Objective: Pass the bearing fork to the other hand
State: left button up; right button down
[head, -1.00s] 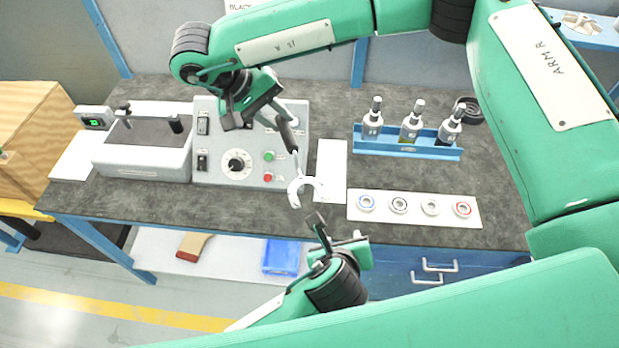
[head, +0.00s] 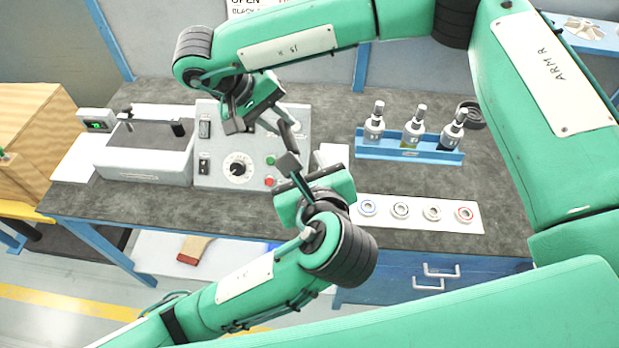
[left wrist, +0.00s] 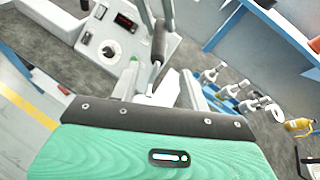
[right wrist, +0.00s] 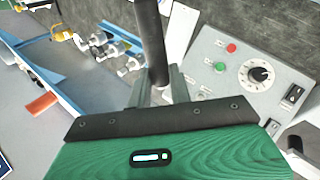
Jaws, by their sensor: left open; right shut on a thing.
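The bearing fork has a dark handle (head: 287,131), a thin metal shaft and a pale forked end. My right gripper (head: 264,114) is shut on its handle end and holds it above the bench, in front of the control box. The dark handle also rises between the fingers in the right wrist view (right wrist: 152,38). My left gripper (head: 300,168) is open, just below the handle, and hides the forked end in the head view. In the left wrist view the fork's shaft (left wrist: 153,76) runs down between the open fingers; contact cannot be told.
The control box (head: 222,150) with knob and buttons stands close behind both grippers.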

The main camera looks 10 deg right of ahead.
aim_at(298, 154)
pick_arm(q)
jog(key=x, duration=0.6)
jog(key=shift+w+f, duration=0.1)
jog(key=shift+w, duration=0.05)
grip_shut()
pick_arm(e)
jog(key=c, duration=1.2)
grip_release()
